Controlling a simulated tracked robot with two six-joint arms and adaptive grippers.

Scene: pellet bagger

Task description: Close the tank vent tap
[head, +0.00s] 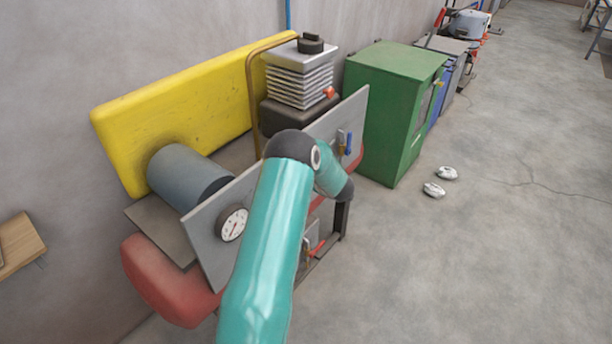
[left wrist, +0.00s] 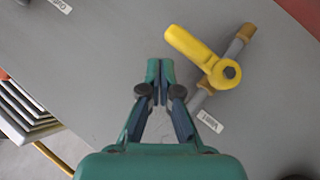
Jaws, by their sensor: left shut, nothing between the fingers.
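In the left wrist view, a tap with a yellow lever (left wrist: 195,48) sits on a short brass-and-grey pipe (left wrist: 240,42) on a grey panel (left wrist: 90,75). The lever lies roughly square across the pipe. A small white label (left wrist: 209,121) beside the tap is too small to read. My left gripper (left wrist: 160,92) is shut and empty, its tips just beside the lever, apart from it in the picture. In the head view my teal arm reaches over the panel (head: 200,232) and hides part of it; its gripper cannot be made out. My right gripper is not in view.
The panel also carries a gauge (head: 232,224) and a blue lever (head: 349,143). A red-handled tap (head: 308,252) sits lower down. Around the panel are a red tank (head: 165,285), a grey cylinder (head: 185,178), a yellow guard (head: 185,95) and a green cabinet (head: 385,110). Floor at right is mostly clear.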

